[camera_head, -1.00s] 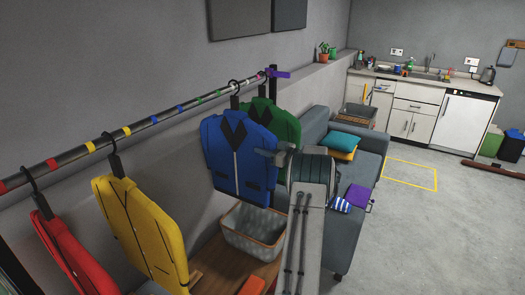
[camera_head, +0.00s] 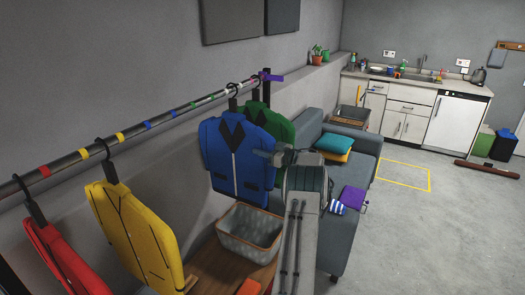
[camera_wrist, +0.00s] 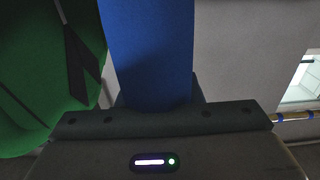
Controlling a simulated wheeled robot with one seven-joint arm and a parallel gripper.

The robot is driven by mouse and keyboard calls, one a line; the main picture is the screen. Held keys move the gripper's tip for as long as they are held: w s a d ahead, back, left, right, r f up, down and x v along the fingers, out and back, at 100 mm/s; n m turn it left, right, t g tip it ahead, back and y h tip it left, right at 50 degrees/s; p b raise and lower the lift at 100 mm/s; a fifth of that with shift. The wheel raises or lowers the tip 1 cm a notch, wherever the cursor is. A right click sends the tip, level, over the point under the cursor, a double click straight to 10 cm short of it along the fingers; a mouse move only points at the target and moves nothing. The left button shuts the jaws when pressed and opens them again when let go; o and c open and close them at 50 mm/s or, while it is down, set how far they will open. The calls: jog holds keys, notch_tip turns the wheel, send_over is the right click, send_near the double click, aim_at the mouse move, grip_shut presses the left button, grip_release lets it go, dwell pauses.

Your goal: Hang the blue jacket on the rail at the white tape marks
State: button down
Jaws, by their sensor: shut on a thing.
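The blue jacket (camera_head: 236,160) hangs upright in the head view, its front showing. Its dark hook (camera_head: 232,90) overlaps the rail (camera_head: 105,145) near the far end; I cannot tell whether it bears on it. Pale tape marks (camera_head: 213,97) show on the rail close to that hook, just left of it. My gripper (camera_head: 266,155) is at the jacket's right edge, shut on it. In the wrist view the jacket's blue edge (camera_wrist: 148,50) runs down into my gripper (camera_wrist: 155,105). The fingertips are mostly hidden.
A green jacket (camera_head: 277,124) hangs close behind. Yellow (camera_head: 135,235) and red (camera_head: 62,262) jackets hang at the near left. A grey basket (camera_head: 250,232) stands on a wooden bench below. A sofa (camera_head: 345,190) is at the right. Open floor lies beyond it.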

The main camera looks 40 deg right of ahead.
jog(key=shift+f, duration=0.1)
jog(key=c, duration=0.9)
grip_release()
jog(key=shift+f, duration=0.15)
jog(key=b+v, duration=0.4)
jog(key=v, duration=0.9)
jog(key=shift+s+d+r, duration=0.1)
jog(key=shift+s+r, duration=0.1)
jog(key=shift+s, duration=0.15)
